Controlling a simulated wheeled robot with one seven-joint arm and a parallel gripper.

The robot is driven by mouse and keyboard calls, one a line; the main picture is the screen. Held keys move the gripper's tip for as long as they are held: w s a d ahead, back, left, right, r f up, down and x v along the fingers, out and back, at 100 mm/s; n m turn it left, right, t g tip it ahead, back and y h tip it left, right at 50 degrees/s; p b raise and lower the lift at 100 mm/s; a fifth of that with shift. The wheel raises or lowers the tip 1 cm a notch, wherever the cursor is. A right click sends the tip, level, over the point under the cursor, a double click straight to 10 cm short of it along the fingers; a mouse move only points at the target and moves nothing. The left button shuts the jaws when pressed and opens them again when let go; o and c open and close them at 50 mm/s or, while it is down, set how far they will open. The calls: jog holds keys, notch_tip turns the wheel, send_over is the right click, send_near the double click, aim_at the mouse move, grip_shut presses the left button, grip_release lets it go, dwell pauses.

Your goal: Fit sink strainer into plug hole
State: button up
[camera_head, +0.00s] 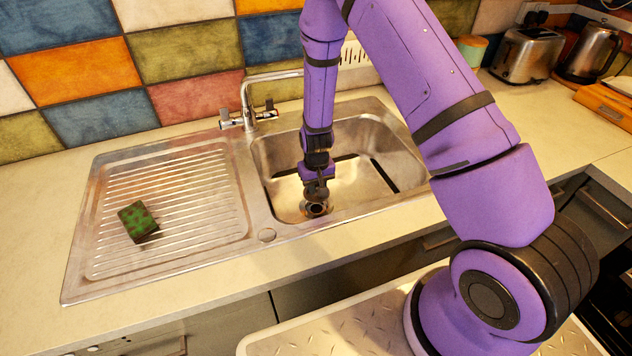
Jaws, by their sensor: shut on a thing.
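My gripper (317,194) points straight down inside the sink basin (365,135), low and near its front left part. It is shut on the sink strainer (318,209), a small dark round piece at the fingertips. The strainer is at or just above the plug hole, which my gripper and the strainer mostly hide. I cannot tell whether the strainer is seated in the hole or held over it.
The tap (249,105) stands behind the basin on the left. A green and dark sponge (138,222) lies on the ribbed drainboard (190,185). A toaster (527,54) and a kettle (590,54) stand at the back right. The front counter strip is clear.

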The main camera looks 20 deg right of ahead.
jog(key=shift+f, duration=1.7)
jog(key=shift+f, duration=1.2)
dwell(0.4)
jog(key=o, duration=1)
notch_tip(320, 180, up, 11)
jog(key=shift+f, duration=0.15)
dwell(0.3)
